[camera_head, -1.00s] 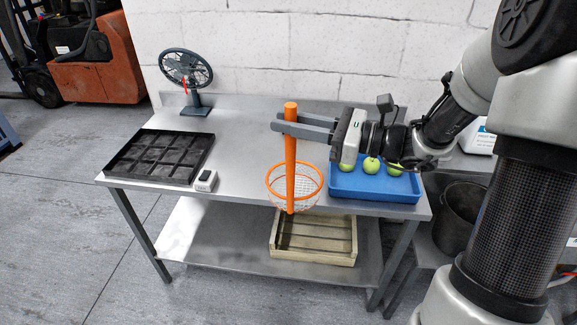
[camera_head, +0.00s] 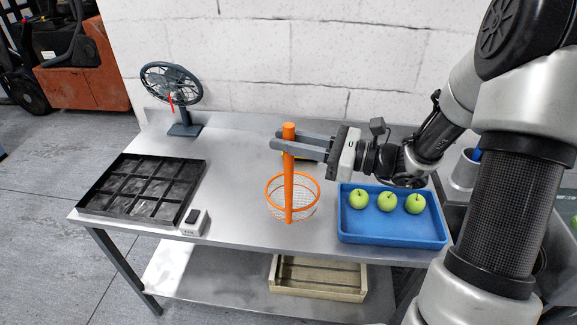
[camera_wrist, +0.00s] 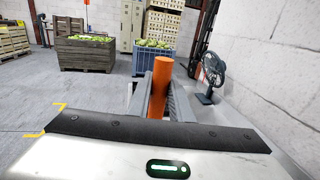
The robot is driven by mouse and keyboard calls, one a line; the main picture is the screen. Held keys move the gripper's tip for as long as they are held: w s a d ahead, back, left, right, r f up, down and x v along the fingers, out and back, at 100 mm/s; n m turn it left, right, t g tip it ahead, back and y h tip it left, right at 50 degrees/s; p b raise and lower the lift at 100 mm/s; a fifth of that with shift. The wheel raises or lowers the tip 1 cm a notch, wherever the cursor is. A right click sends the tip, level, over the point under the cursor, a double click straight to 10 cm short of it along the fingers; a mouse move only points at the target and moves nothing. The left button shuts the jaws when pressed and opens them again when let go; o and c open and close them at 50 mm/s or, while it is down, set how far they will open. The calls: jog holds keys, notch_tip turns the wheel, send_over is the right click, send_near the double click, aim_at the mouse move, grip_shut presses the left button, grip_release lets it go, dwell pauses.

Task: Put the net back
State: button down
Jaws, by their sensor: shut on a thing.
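The net has an orange handle (camera_head: 289,160) and an orange hoop (camera_head: 292,178) with pale mesh (camera_head: 300,208). My gripper (camera_head: 280,141) is shut on the upper part of the handle, which stands nearly upright between the fingers. The hoop and mesh hang at the low end, over the middle of the steel table (camera_head: 240,190). I cannot tell whether the mesh touches the tabletop. In the wrist view the orange handle (camera_wrist: 160,85) rises between my two grey fingers; the hoop is hidden there.
A blue tray (camera_head: 392,239) with three green apples (camera_head: 387,202) stands right of the net. A fan (camera_head: 172,85) with a red ribbon stands at the back left. A wooden crate (camera_head: 318,290) sits on the lower shelf.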

aim_at(289, 157)
jog(key=shift+f, duration=2.15)
jog(key=shift+f+b, duration=0.2)
jog(key=shift+b, duration=0.15)
jog(key=c, duration=1.6)
grip_release()
jog(key=shift+r, duration=0.1)
jog(key=shift+r, duration=0.1)
jog(key=v, duration=1.2)
